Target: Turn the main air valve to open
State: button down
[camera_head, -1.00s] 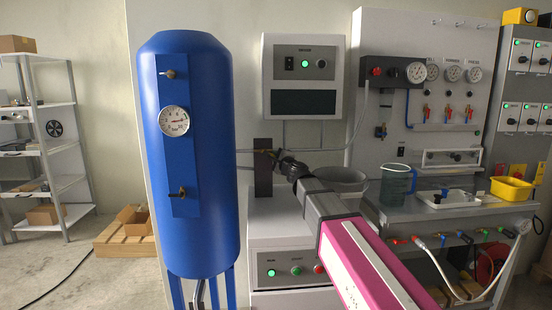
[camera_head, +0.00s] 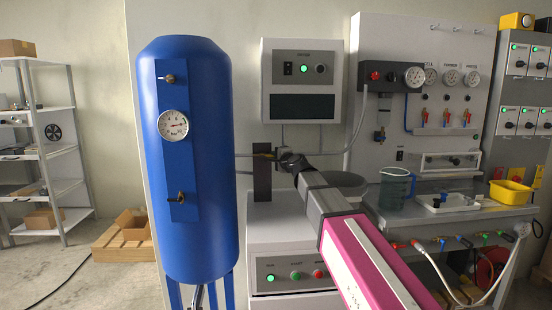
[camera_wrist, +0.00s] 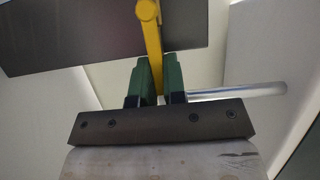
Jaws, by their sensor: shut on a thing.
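The main air valve's yellow lever (camera_wrist: 150,40) shows in the wrist view, running down from a round yellow pivot in front of a dark plate (camera_wrist: 90,35). My gripper (camera_wrist: 154,75) has its green fingers on both sides of the lever's lower end and is shut on it. In the head view my gripper (camera_head: 279,158) is at the dark upright bracket (camera_head: 262,182), right of the blue tank. There the lever is small and mostly hidden, so its angle is hard to tell.
A grey pipe (camera_wrist: 245,91) runs just behind my fingers in the wrist view. The blue tank (camera_head: 190,240) stands left of the bracket. A white control box (camera_head: 301,60) hangs above, and a jug (camera_head: 395,190) stands on the bench at right.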

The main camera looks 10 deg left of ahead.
jog(key=c, duration=1.2)
grip_release()
jog(key=shift+s, duration=0.1)
jog(key=v, duration=1)
jog(key=shift+s+d, duration=0.25)
